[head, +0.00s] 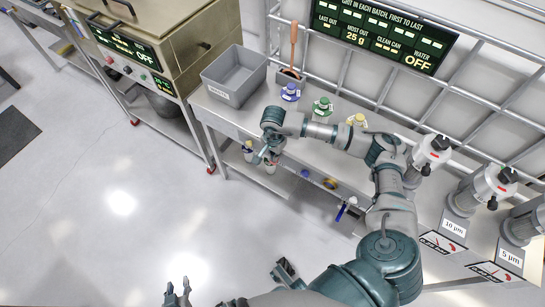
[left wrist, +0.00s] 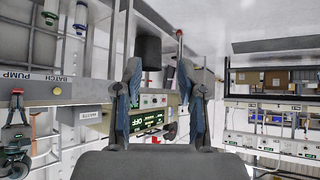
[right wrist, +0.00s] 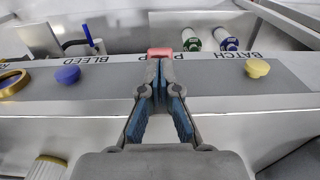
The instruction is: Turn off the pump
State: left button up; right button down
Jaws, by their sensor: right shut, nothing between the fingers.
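The red button at the PUMP label (right wrist: 160,52) shows at the top middle of the right wrist view, partly covered by my fingertips. My right gripper (right wrist: 160,66) is shut and empty, its tips right at the button; I cannot tell whether they touch it. In the head view my right gripper (head: 268,154) is at the front edge of the bench, and the button is hidden. My left gripper (head: 178,291) is open and empty over the floor, low in the head view. Its spread fingers also show in the left wrist view (left wrist: 161,80).
A blue knob (right wrist: 67,74) at BLEED and a yellow knob (right wrist: 257,68) at BATCH flank the button. The bench holds a grey bin (head: 235,76) and several coloured-top bottles (head: 322,107). A wall display (head: 385,32) reads WATER OFF. Open floor lies left of the bench.

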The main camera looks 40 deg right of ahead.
dwell(0.3)
pick_arm(q)
jog(key=s+a+f+g+y+p, duration=0.1)
jog(key=s+a+g+p, duration=0.1)
jog(key=s, duration=0.3)
jog(key=s+a+f+g+p, duration=0.2)
jog(key=s+g, duration=0.2)
jog(key=s, duration=0.2)
jog(key=shift+s+a+g+y, duration=0.15)
jog(key=shift+s+g+y, duration=0.15)
jog(key=shift+g+y, duration=0.1)
pick_arm(e)
jog(key=s+a+r, duration=0.1)
jog(key=a+r, duration=0.3)
jog(key=r, duration=0.9)
jog(key=shift+s+a, duration=0.15)
jog(key=shift+s, duration=0.25)
